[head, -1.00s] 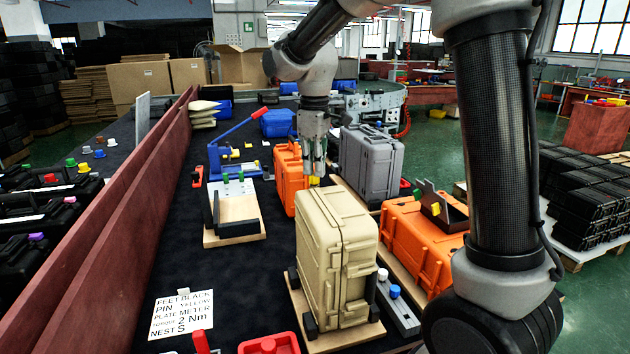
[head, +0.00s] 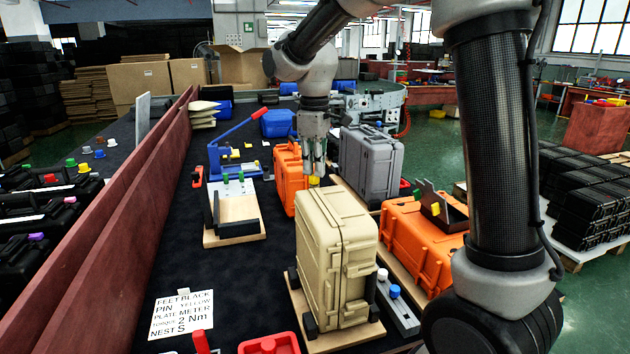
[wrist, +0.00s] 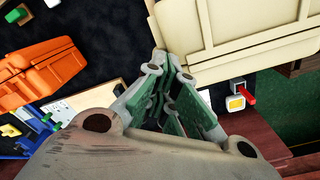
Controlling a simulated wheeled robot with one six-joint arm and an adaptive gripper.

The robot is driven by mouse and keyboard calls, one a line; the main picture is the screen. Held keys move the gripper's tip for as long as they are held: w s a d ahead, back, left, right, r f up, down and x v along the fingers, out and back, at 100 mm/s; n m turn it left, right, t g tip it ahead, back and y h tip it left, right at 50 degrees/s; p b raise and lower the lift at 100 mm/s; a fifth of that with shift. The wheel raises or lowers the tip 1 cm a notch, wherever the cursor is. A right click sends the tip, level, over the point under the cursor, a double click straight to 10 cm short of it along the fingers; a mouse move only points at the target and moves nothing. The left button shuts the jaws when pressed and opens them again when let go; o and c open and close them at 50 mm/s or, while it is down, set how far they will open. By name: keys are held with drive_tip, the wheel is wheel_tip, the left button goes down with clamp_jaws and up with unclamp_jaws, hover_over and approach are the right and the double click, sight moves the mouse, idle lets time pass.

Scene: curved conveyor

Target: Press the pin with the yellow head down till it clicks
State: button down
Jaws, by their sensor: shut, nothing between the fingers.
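My gripper (head: 315,174) is shut and empty, pointing down just behind the tan case (head: 335,265). A small yellow head (head: 314,181) shows right under the fingertips in the head view; I cannot tell whether they touch. In the wrist view the closed fingers (wrist: 172,72) reach toward the edge of the tan case (wrist: 240,35). I cannot tell whether both views show the same yellow head. The pin's shaft is hidden.
An orange case (head: 290,180) stands close left of my gripper, and a grey case (head: 370,165) to its right. A blue lever press (head: 228,160) is at the left. A printed card (head: 181,314) lies in front.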

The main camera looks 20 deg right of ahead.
drive_tip(key=shift+s, duration=0.15)
drive_tip(key=shift+r, duration=2.55)
